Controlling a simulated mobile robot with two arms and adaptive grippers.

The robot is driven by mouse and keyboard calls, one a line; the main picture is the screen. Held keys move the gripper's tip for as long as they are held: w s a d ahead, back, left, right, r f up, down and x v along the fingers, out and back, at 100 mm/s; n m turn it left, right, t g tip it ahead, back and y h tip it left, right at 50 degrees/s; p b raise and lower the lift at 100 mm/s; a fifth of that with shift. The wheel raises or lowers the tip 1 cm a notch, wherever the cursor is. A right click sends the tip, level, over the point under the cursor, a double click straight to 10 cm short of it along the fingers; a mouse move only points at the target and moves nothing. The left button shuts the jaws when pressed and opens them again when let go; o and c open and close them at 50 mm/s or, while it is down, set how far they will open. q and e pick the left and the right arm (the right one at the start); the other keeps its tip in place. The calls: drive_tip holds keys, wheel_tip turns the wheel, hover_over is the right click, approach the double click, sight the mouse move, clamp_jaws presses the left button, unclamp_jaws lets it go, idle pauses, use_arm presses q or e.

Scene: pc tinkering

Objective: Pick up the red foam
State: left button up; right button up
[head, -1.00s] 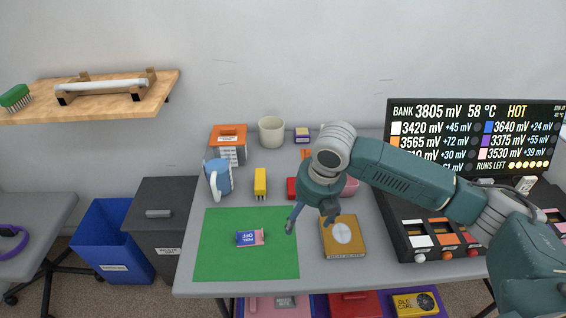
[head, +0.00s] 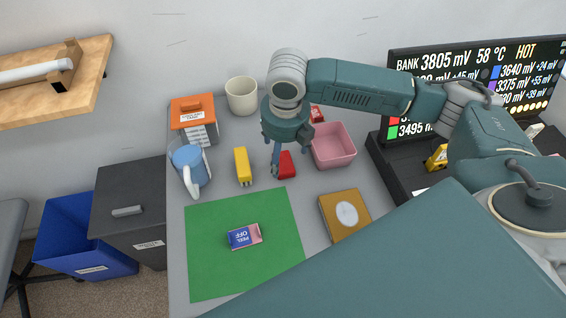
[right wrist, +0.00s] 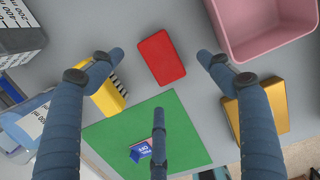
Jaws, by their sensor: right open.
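The red foam (head: 287,164) is a small red block lying flat on the grey table, between a yellow connector-like block and a pink bin. In the head view my right gripper (head: 275,168) hangs above it and hides part of it. In the right wrist view the whole red foam (right wrist: 162,57) shows between the spread fingers of my right gripper (right wrist: 158,72). The gripper is open and empty, and its fingers appear clear of the foam. My left gripper is not in view.
The yellow block (head: 242,166) stands left of the foam and the pink bin (head: 333,146) right of it. A green mat (head: 215,275) with a small packet (head: 244,236) lies in front.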

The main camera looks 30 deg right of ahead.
sight(283, 165)
drive_tip(key=f, duration=0.2)
drive_tip(key=w+f, duration=0.1)
drive_tip(key=f, duration=0.2)
drive_tip(key=shift+a+f, duration=0.15)
drive_tip(key=shift+f, duration=0.1)
drive_tip(key=c, duration=1.1)
